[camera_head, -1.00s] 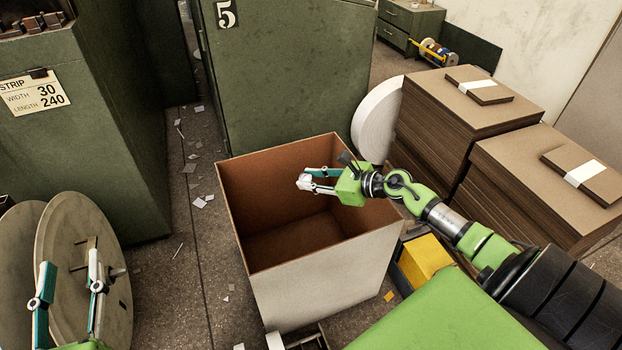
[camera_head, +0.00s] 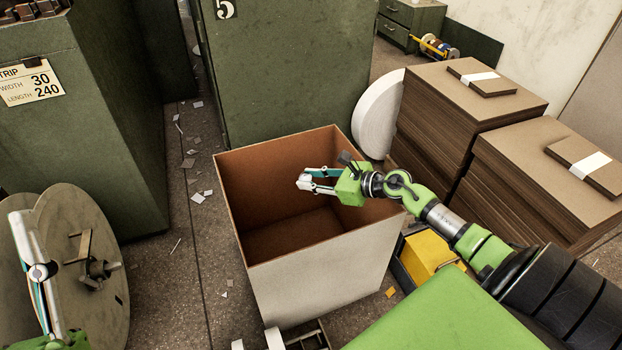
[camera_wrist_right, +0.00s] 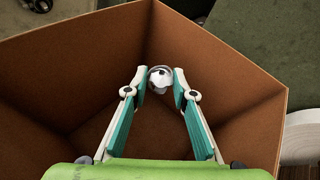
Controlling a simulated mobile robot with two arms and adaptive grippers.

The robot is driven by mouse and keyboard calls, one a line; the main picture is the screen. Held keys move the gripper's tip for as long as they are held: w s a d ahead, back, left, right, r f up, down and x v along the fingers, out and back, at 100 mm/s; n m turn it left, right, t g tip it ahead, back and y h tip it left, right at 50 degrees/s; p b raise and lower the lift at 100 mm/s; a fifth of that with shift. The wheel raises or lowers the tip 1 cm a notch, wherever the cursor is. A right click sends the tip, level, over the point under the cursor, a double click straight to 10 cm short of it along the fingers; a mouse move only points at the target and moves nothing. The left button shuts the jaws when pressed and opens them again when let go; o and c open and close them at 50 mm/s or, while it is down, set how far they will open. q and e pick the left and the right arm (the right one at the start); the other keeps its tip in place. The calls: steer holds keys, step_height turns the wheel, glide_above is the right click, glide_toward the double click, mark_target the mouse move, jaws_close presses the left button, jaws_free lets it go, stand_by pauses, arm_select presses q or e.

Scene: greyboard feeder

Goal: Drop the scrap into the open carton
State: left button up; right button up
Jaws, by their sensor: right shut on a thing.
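The open carton (camera_head: 325,285) stands in the middle of the head view, with pale outer walls and a brown inside. It appears empty where I can see into it. My right gripper (camera_head: 308,180) reaches in from the right over its opening. It is shut on the scrap (camera_head: 303,184), a small crumpled whitish piece. In the right wrist view the scrap (camera_wrist_right: 160,78) sits between the two fingertips, with the carton walls (camera_wrist_right: 235,70) around it. My left gripper (camera_head: 24,222) is at the lower left, seen edge-on, away from the carton. Its fingers overlap, so its opening is unclear.
Stacks of greyboard (camera_head: 470,95) stand right of the carton, near a white roll (camera_head: 377,115). A yellow bin (camera_head: 428,258) is close to its right side. Green cabinets (camera_head: 285,75) stand behind, round discs (camera_head: 85,255) at left. Paper bits litter the floor.

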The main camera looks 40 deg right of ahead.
arm_select(q)
steer(key=shift+s+r+t, duration=0.4)
steer(key=shift+s, duration=0.05)
arm_select(e)
steer(key=shift+f, duration=0.15)
steer(key=o, duration=0.7)
arm_select(q)
steer(key=shift+a, duration=0.1)
arm_select(e)
steer(key=shift+o, duration=0.2)
steer(key=v, duration=1.2)
arm_select(q)
steer(key=shift+f, duration=0.1)
arm_select(e)
steer(key=shift+s, duration=0.1)
